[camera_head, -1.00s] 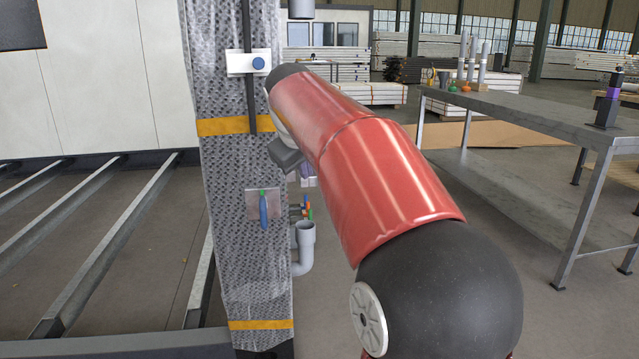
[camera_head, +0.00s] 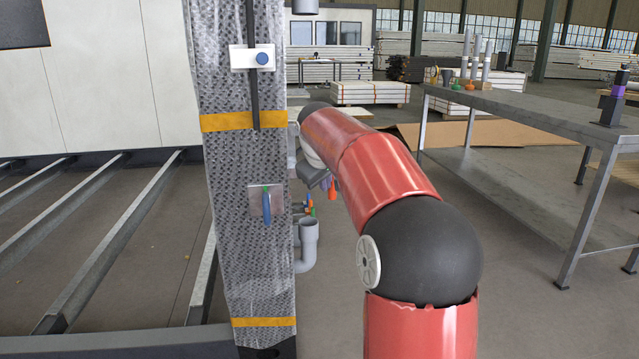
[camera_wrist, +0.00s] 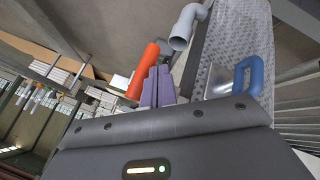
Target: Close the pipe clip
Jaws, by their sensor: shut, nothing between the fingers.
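My gripper (camera_wrist: 158,75) shows in the wrist view as two purple fingers held together, with nothing between them. An orange cylinder (camera_wrist: 143,72) is just left of the fingers in that view; I cannot tell whether they touch. A grey bent pipe (camera_wrist: 187,27) is above and right of the fingers, and it shows beside the post in the head view (camera_head: 308,247). In the head view my gripper is mostly hidden by my arm, right of the post. I cannot make out a pipe clip clearly in either view.
The patterned post (camera_head: 240,160) carries a plate with a blue handle (camera_head: 267,205) and a white box with a blue knob (camera_head: 262,58). A grey workbench (camera_head: 530,115) stands at right. Metal rails (camera_head: 110,235) lie at left.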

